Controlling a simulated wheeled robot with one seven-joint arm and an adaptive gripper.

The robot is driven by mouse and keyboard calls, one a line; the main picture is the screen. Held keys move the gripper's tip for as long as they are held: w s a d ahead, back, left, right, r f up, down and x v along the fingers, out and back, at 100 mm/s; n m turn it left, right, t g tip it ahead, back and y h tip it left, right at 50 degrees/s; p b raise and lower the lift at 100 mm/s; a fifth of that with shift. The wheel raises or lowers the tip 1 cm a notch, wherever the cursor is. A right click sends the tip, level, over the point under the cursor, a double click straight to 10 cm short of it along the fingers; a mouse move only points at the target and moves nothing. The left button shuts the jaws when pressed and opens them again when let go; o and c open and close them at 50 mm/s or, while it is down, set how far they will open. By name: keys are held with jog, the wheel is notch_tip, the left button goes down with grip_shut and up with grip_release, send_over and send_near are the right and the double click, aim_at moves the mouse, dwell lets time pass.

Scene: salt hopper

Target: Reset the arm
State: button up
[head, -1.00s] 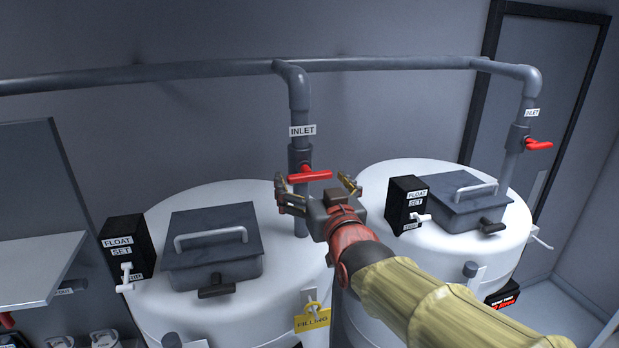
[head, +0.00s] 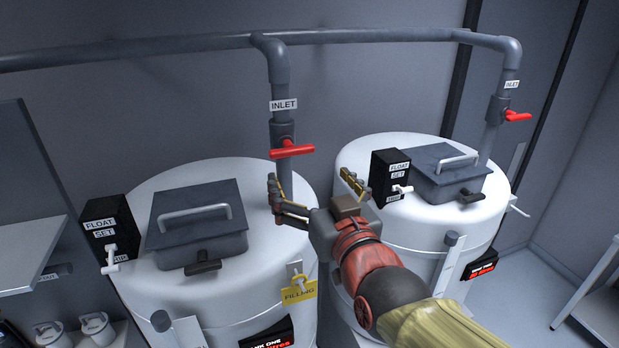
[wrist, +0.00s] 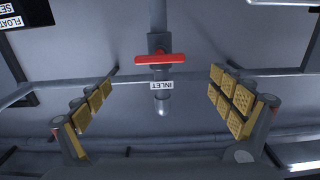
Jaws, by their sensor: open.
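My gripper (head: 312,190) is open and empty in the head view, in front of the left inlet pipe and between the two white tanks. Its yellow-padded fingers are spread wide, below the red valve handle (head: 292,149) and apart from it. In the wrist view the open fingers (wrist: 160,105) frame the same red handle (wrist: 160,58), which lies crosswise on the pipe, with the INLET label (wrist: 161,85) upside down. My arm reaches in from the lower right of the head view.
The left tank (head: 160,295) carries a dark lidded hatch (head: 195,228), a black float box (head: 108,230) and a yellow FILLING tag (head: 299,290). The right tank (head: 400,235) has a similar hatch (head: 450,170) and float box (head: 390,178). A second red handle (head: 517,116) is on the right pipe.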

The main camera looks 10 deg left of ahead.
jog(key=s+d+f+g+h+b, duration=0.1)
jog(key=s+d+f+g+h, duration=0.15)
jog(key=f, duration=0.65)
jog(key=s+d+f+g+h+b, duration=0.15)
jog(key=s+f+g, duration=0.25)
jog(key=f, duration=0.5)
jog(key=s+d+f+m+g+h+b, duration=0.1)
jog(key=s+d+f+m+h+b, duration=0.1)
jog(key=s+d+f+b, duration=0.2)
jog(key=s+d+f+m+g+h+b, duration=0.1)
jog(key=s+d+f+b, duration=0.4)
jog(key=d+f+b, duration=0.5)
jog(key=s+d+f+m+g+h+b, duration=0.1)
jog(key=s+d+f+m+h+b, duration=0.1)
jog(key=d+f+b, duration=0.5)
jog(key=s+d+f+m, duration=0.1)
jog(key=s+d+f, duration=0.1)
jog(key=d+f, duration=0.3)
jog(key=shift+s+f+h, duration=0.15)
jog(key=shift+f+h, duration=0.15)
jog(key=shift+f, duration=0.45)
jog(key=shift+c, duration=0.7)
